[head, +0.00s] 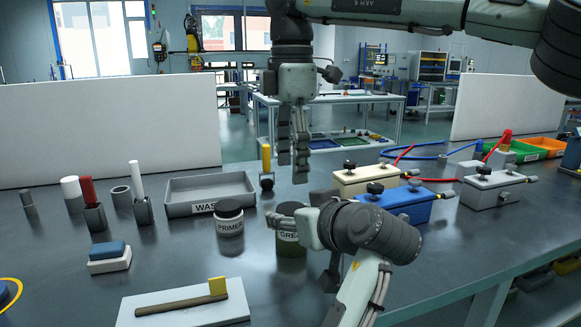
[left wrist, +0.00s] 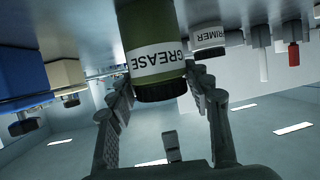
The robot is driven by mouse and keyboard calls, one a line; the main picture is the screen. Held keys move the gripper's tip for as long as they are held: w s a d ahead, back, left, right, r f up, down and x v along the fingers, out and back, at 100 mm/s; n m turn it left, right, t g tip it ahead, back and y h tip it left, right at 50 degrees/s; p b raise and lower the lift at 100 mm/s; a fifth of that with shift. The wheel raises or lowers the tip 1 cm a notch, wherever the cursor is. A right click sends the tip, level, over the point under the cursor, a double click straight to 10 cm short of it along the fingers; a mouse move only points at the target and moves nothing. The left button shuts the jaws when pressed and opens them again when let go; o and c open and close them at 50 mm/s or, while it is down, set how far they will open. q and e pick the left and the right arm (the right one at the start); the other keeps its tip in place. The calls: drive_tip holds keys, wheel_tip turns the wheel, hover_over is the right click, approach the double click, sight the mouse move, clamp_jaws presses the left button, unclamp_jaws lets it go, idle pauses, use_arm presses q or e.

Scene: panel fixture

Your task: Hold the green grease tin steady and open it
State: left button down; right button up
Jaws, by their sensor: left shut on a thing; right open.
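The green grease tin (head: 291,249) stands on the dark bench with its black lid (head: 290,208) on, partly hidden behind my left gripper. My left gripper (head: 279,222) is shut on the tin near its top. The left wrist view shows the tin (left wrist: 150,32) upside down, with its white GREASE label and a finger on each side. My right gripper (head: 293,170) points down above the tin, open and empty, apart from the lid.
A primer jar (head: 229,219) stands close left of the tin, before a grey waste tray (head: 178,208). Blue (head: 400,201) and cream (head: 366,179) boxes stand to the right. Bench at lower right is clear.

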sight(292, 208)
wheel_tip(292, 208, down, 8)
drive_tip(key=shift+r, duration=0.25)
drive_tip(key=c, duration=1.2)
drive_tip(key=n, duration=0.6)
drive_tip(key=shift+n, duration=0.4)
drive_tip(key=o, duration=1.3)
